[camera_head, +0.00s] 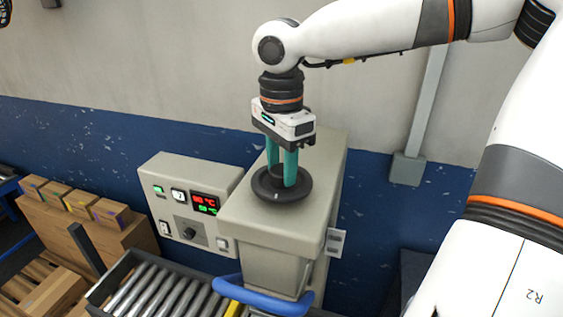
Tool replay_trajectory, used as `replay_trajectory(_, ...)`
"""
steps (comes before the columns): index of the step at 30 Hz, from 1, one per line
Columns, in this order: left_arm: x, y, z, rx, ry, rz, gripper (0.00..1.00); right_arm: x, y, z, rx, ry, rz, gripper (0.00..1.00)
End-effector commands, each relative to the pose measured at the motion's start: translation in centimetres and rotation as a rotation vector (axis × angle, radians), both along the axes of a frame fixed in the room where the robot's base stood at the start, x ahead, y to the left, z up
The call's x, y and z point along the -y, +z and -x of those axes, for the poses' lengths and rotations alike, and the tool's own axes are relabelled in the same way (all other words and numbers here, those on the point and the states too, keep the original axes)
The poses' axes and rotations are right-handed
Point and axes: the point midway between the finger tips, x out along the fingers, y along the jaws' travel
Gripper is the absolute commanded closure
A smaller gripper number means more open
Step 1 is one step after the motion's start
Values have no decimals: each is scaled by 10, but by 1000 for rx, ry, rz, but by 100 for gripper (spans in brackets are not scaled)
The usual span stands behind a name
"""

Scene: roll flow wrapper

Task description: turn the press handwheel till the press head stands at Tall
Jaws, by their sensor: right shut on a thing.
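The press handwheel (268,190) is a dark round disc lying flat on top of the grey press housing (325,165). A small light mark shows on its front rim. My right gripper (282,178) points straight down over it, with its teal fingers shut on the wheel's raised dark hub. The hub is partly hidden between the fingers. The press head and any Tall mark cannot be made out. A small plate (336,242) on the housing's right side is too small to read. My left gripper is not in view.
A control box (170,170) with red and green digits and a dark knob stands left of the housing. A roller conveyor (150,290) and a blue curved bar (262,300) lie in front. Cardboard boxes (75,200) are at left. The wall is close behind.

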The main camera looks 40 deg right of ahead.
Motion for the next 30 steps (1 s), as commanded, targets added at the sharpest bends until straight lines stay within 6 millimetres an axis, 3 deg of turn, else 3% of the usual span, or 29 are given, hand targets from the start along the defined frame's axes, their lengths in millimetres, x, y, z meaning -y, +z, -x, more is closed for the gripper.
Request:
replay_trajectory(9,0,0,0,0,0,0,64,1,3,-1,8,-119,2,84)
replay_trajectory(25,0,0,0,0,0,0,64,1,3,-1,8,-140,2,84)
replay_trajectory(26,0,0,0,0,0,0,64,1,3,-1,8,-140,2,58)
replay_trajectory(30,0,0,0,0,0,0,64,0,2,-1,5,-139,1,39)
